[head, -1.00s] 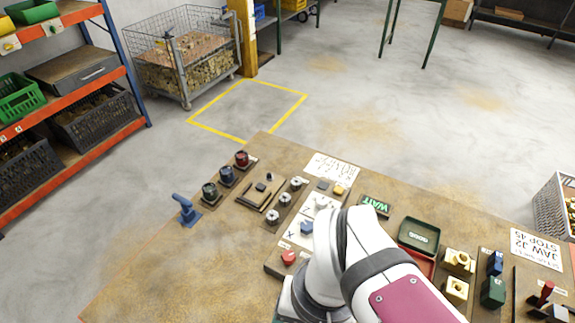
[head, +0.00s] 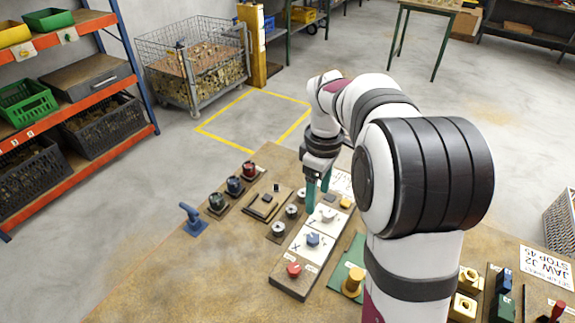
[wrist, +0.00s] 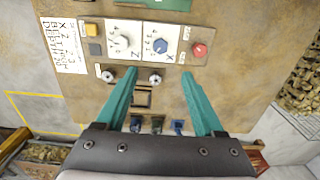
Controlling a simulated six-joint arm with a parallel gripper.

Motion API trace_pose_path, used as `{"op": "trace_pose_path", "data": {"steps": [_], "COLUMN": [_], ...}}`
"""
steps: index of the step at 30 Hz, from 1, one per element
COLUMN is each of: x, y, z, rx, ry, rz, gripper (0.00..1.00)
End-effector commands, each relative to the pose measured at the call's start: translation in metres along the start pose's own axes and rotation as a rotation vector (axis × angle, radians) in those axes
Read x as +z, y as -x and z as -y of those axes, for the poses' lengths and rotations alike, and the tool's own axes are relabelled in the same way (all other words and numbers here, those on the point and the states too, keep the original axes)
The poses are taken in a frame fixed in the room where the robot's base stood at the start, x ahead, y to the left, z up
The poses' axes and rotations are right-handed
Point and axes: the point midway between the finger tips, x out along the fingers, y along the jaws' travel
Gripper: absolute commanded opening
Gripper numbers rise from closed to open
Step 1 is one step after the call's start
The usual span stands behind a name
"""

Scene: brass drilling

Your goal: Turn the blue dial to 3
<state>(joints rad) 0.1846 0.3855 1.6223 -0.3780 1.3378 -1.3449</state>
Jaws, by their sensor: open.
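The blue dial (head: 313,240) sits on a white plate marked X on the control board, between a red button and a white dial. It also shows in the wrist view (wrist: 160,46), just beyond the fingertips. Its pointer setting is too small to read. My gripper (head: 318,194) has teal fingers pointing down, spread apart with nothing between them. In the wrist view my gripper (wrist: 158,75) is apart from the blue dial, with its tips near a row of small round metal knobs.
The white dial (head: 328,215) and the red button (head: 294,269) flank the blue dial. Round metal knobs (head: 292,210) stand beside the board. The bench's left front is clear.

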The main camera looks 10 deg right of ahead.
Motion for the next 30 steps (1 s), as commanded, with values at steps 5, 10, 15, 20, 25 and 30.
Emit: {"op": "trace_pose_path", "data": {"steps": [5,10,15,20,25,30], "x": [0.0,0.0,0.0,0.0,0.0,0.0], "y": [-0.038,-0.091,-0.132,-0.15,-0.154,-0.154], "z": [0.001,0.002,0.002,0.001,0.001,0.001], "rx": [-0.005,-0.006,-0.003,-0.001,-0.001,-0.001], "ry": [0.005,0.003,0.002,0.001,0.001,0.001], "rz": [0.003,0.003,0.001,-0.001,-0.001,-0.001], "gripper": [0.7,0.7,0.7,0.7,0.7,0.66]}}
